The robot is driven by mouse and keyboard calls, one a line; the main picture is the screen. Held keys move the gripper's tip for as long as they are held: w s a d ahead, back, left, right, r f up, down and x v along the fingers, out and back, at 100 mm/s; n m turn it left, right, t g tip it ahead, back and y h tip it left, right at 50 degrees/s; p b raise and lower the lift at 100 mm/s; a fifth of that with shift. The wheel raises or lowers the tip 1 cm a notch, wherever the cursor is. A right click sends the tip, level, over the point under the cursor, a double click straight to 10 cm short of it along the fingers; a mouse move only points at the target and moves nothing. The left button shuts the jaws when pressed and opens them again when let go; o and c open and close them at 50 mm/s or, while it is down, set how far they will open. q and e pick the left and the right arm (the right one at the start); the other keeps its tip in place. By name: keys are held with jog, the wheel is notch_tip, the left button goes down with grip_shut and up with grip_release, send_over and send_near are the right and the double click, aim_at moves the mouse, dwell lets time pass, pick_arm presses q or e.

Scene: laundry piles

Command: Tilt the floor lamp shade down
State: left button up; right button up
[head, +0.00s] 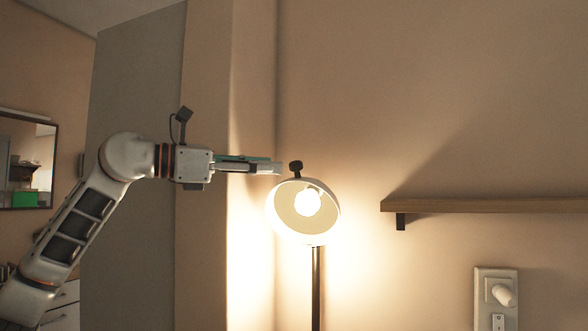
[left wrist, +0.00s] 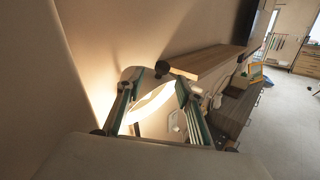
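The floor lamp has a white dome shade (head: 282,222) with a lit bulb (head: 307,201) inside. The shade's open side faces my head camera. A dark knob (head: 296,166) sticks up from the shade's top, and a dark pole (head: 316,288) stands below it. My left gripper (head: 277,168) points right, with its tips just left of the knob and above the shade. In the left wrist view the shade (left wrist: 152,108) and the knob (left wrist: 162,68) show between and beyond the two spread fingers. Contact cannot be told. My right gripper is not in view.
A wooden wall shelf (head: 480,205) is right of the lamp. A white wall fixture (head: 496,297) is below it. A wall corner stands behind the lamp on the left. The wall area above the lamp is clear.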

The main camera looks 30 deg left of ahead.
aim_at(294, 163)
pick_arm(q)
jog(key=x, duration=0.3)
jog(key=p+x, duration=0.1)
jog(key=x, duration=0.2)
jog(key=shift+w+d+r, duration=0.15)
jog(key=shift+w+d, duration=0.05)
jog(key=shift+d, duration=0.25)
jog(key=shift+w+d, duration=0.15)
jog(key=shift+w, duration=0.25)
grip_shut()
